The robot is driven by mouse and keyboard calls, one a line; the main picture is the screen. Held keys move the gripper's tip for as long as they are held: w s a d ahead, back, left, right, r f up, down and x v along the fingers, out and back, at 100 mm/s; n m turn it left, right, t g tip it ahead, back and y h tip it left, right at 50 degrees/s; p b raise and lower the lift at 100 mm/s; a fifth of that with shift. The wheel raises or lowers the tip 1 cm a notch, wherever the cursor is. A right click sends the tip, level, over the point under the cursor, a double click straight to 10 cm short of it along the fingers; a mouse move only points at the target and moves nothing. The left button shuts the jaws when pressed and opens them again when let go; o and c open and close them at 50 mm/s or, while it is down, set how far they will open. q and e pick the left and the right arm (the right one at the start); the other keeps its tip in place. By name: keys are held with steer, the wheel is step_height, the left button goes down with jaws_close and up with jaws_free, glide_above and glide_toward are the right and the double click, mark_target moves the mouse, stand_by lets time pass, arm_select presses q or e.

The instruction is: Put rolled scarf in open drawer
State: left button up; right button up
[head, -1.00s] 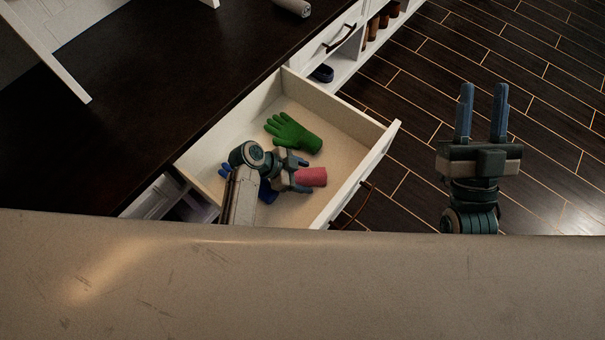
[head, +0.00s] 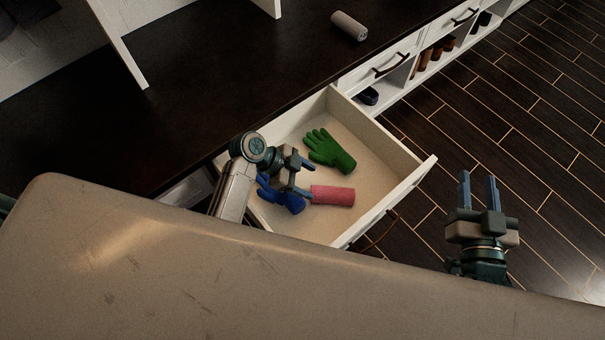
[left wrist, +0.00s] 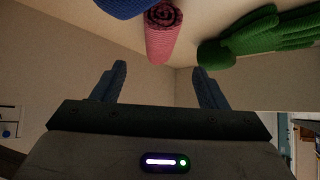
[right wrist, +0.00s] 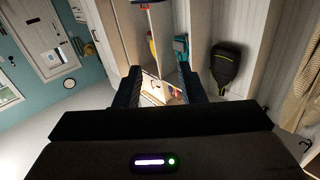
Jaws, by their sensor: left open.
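A pink rolled scarf (head: 333,196) lies on the floor of the open drawer (head: 385,150), beside a blue glove (head: 284,199) and a green glove (head: 330,150). Its spiral end shows in the left wrist view (left wrist: 161,35). My left gripper (head: 306,178) is over the drawer at the scarf's left end, open, with nothing between its fingers; in the left wrist view the scarf lies beyond the fingertips. A grey-beige roll (head: 349,26) lies on the dark countertop; its material is unclear. My right gripper (head: 480,177) is open and empty over the wood floor.
The dark countertop (head: 215,75) runs behind the drawer and is mostly bare. A closed drawer (head: 382,68) and cubbies with shoes (head: 432,56) continue to the right. The drawer's walls stand around my left gripper. The wood floor (head: 545,130) at the right is clear.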

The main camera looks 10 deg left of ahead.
arm_select(q)
steer(key=a+n+t, duration=0.1)
steer(key=a+n, duration=0.1)
steer(key=a+r+n+t+y, duration=0.1)
steer(key=a+n+t, duration=0.1)
steer(key=shift+s+r+y, duration=0.1)
steer(key=shift+s+y, duration=0.05)
steer(key=shift+y, duration=0.15)
steer(key=s+a+r+n+t+y, duration=0.2)
steer(key=a+r+n+t, duration=0.1)
steer(key=r, duration=0.4)
steer(key=s+a+r+n+t+y, duration=0.2)
steer(key=a+r+n+t, duration=0.2)
steer(key=r, duration=0.3)
steer(key=s+a+r+n+t+y, duration=0.2)
steer(key=r+n+t, duration=0.3)
steer(key=r, duration=0.3)
steer(key=shift+a+t, duration=0.5)
steer(key=shift+a, duration=0.15)
arm_select(e)
steer(key=shift+s+f+g, duration=0.15)
steer(key=shift+f+g, duration=0.25)
steer(key=shift+f, duration=0.3)
